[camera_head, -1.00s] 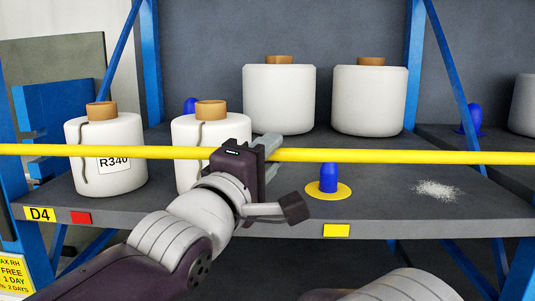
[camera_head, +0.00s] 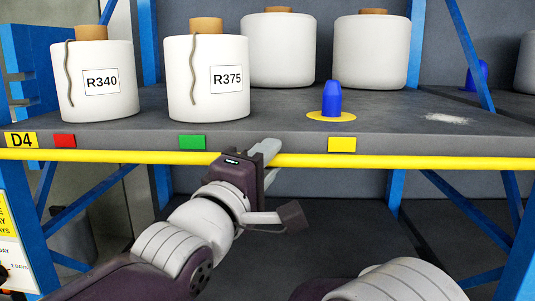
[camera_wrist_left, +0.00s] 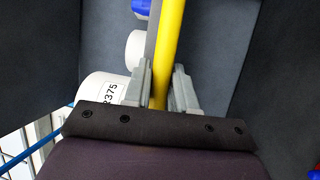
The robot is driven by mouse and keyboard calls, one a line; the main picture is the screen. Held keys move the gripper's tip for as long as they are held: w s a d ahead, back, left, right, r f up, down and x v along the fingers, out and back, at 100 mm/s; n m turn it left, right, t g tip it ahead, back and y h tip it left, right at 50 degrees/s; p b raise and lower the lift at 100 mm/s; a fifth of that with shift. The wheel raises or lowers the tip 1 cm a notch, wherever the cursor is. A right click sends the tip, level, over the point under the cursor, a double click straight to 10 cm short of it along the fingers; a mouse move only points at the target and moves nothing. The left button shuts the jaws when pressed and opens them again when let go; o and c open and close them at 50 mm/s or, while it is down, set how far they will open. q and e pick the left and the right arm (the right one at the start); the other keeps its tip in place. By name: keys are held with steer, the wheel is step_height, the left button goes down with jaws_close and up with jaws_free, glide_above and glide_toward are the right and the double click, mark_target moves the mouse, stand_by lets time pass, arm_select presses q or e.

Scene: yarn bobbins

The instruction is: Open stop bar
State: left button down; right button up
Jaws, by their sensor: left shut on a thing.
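The yellow stop bar (camera_head: 400,162) runs level across the head view, in front of and just below the shelf's front edge. My left gripper (camera_head: 265,150) is shut on the bar near the middle of the view. In the left wrist view the bar (camera_wrist_left: 168,50) passes between the two grey fingers of my left gripper (camera_wrist_left: 170,85). The finger contact is partly hidden by the wrist. My right gripper is not in view; only a part of my right arm shows at the bottom.
On the shelf (camera_head: 290,120) stand bobbins R340 (camera_head: 97,60) and R375 (camera_head: 207,85), with two more bobbins behind. A blue peg (camera_head: 332,98) stands on a yellow disc, with white fluff (camera_head: 447,118) to its right. Blue posts and braces (camera_head: 500,220) flank the bay.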

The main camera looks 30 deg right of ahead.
arm_select(q)
steer(key=shift+f, duration=0.8)
steer(key=shift+r, duration=0.1)
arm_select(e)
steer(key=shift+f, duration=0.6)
arm_select(q)
steer(key=c, duration=1.1)
jaws_free()
steer(key=shift+o, duration=0.4)
steer(key=shift+w+a, duration=0.1)
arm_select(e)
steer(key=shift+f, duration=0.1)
arm_select(q)
steer(key=b+v, duration=0.5)
steer(key=v, duration=0.7)
steer(key=shift+a, duration=0.3)
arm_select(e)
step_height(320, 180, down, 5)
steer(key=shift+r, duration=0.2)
